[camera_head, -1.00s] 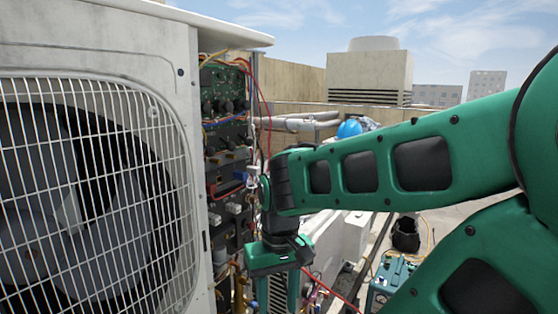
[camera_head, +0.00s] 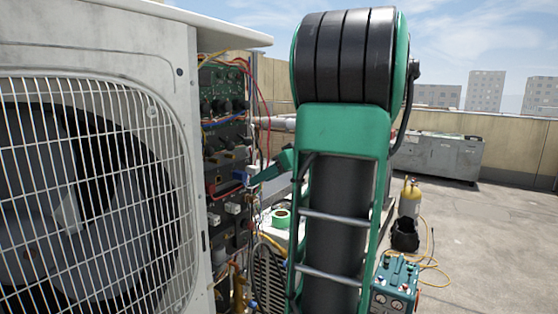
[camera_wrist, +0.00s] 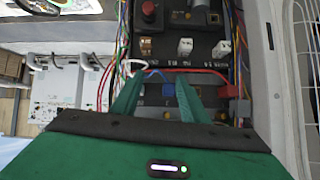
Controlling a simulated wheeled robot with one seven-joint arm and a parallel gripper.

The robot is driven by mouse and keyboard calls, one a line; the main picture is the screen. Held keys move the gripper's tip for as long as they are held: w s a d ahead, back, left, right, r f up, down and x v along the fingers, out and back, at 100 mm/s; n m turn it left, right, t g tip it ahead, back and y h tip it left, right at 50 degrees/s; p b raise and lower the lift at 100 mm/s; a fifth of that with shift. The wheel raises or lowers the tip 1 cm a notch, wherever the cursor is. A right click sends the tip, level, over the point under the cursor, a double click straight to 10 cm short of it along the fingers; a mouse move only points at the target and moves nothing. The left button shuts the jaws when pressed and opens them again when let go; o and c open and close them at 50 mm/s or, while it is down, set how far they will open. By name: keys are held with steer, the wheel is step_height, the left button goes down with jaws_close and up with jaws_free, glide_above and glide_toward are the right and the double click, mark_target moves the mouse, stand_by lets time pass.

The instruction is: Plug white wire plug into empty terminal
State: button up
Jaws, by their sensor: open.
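My gripper (camera_wrist: 158,86) is open in the wrist view, its two green fingers apart in front of the condenser's wiring panel (camera_wrist: 171,20). A white wire (camera_wrist: 133,64) loops beside the left fingertip; I cannot make out a plug on its end. A blue wire and a blue terminal block (camera_wrist: 168,91) show between the fingers. Two white connectors (camera_wrist: 186,47) and a brown one (camera_wrist: 146,48) sit in a row above the fingertips. I cannot tell which terminal is empty. In the head view my gripper (camera_head: 252,181) points left at the panel.
A red wire (camera_wrist: 212,73) crosses the panel beside the right finger. Loose wires hang along the panel's left side. The condenser's fan grille (camera_head: 95,190) stands left in the head view.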

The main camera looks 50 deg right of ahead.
mark_target(256, 167)
steer(key=s+d+r+n+t, duration=0.1)
steer(key=s+d+r+t, duration=0.1)
steer(key=d+r, duration=0.3)
steer(key=x, duration=1)
steer(key=shift+w+a, duration=0.15)
steer(key=shift+c, duration=0.3)
jaws_close()
